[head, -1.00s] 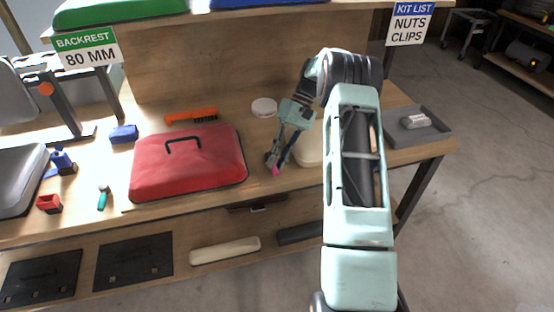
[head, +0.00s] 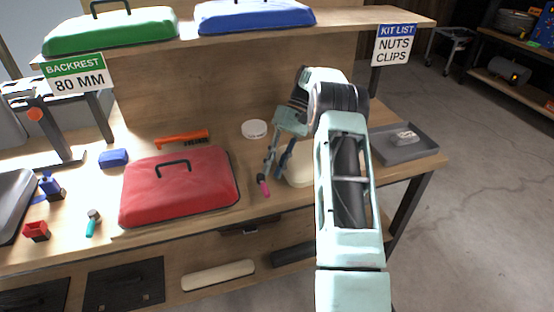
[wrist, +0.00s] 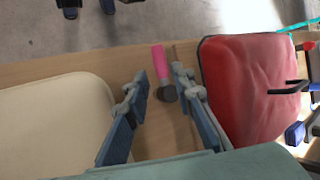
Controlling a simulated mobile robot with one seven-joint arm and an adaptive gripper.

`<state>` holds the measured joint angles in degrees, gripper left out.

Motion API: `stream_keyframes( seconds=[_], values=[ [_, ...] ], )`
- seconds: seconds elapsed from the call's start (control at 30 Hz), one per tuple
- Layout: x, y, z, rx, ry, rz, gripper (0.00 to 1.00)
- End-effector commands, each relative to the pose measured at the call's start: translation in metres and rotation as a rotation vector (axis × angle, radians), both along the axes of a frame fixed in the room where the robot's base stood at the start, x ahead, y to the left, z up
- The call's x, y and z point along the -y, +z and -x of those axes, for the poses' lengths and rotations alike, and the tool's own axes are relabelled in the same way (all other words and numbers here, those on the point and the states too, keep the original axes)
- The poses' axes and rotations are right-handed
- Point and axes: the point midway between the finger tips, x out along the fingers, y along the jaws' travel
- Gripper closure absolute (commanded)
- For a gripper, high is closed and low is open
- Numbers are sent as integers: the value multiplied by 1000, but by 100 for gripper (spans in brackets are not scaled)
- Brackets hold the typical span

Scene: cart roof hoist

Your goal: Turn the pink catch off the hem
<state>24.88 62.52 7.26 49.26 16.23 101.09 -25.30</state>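The pink catch (head: 264,187) is a short pink lever on a dark round pivot, at the right edge of the red padded cover (head: 150,207). In the wrist view the pink lever (wrist: 160,62) points up the picture, away from my palm, just left of the red cover (wrist: 240,85). My gripper (head: 270,168) is just above and behind the catch. In the wrist view the two fingers of my gripper (wrist: 159,72) stand apart, one either side of the catch. The right finger is nearer to it. Contact cannot be told. The hem itself is not clearly seen.
A cream cover (wrist: 50,115) lies close on the other side of my fingers. An orange brush (head: 181,139) and a white round tub (head: 254,129) lie behind. A grey tray (head: 405,148) is at the right. Above is a shelf with green (head: 110,32) and blue (head: 255,16) covers.

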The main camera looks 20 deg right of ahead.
Motion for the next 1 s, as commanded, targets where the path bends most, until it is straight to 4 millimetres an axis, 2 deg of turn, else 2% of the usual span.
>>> stream_keyframes(
  seconds=[0.2,0.4,1.0],
  values=[
    [11,15,-8,1,-1,0,77],
    [16,22,-10,1,-1,0,77],
    [12,26,-12,1,11,30,77]
  ],
)
